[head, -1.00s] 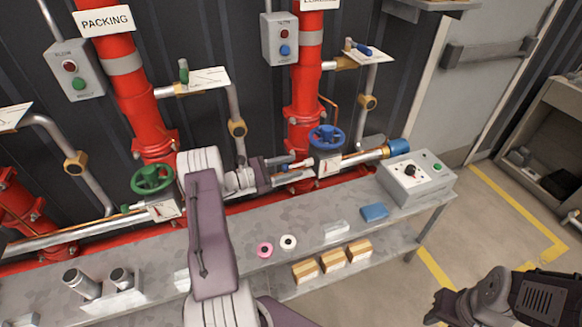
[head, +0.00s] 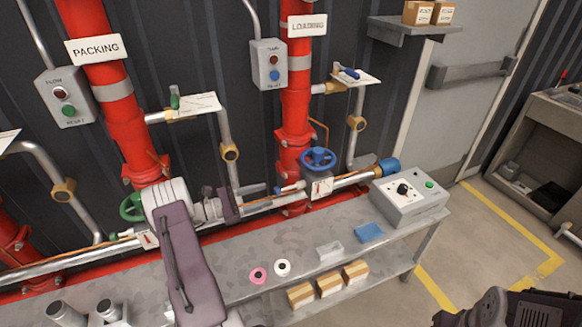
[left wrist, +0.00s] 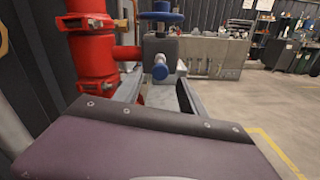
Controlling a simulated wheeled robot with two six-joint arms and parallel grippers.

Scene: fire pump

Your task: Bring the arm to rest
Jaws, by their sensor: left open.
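My left arm (head: 190,255) reaches up from the bottom over the bench. Its gripper (head: 266,196) points right along the silver pipe, open, with nothing seen between the fingers.
The grey bench (head: 225,283) carries a pink ring (head: 258,276), a white ring (head: 282,268), a blue block (head: 369,232) and a control box (head: 410,203). Red pipes (head: 294,115) stand behind. A green handwheel (head: 131,206) is left of my arm. Floor right of the bench is clear.

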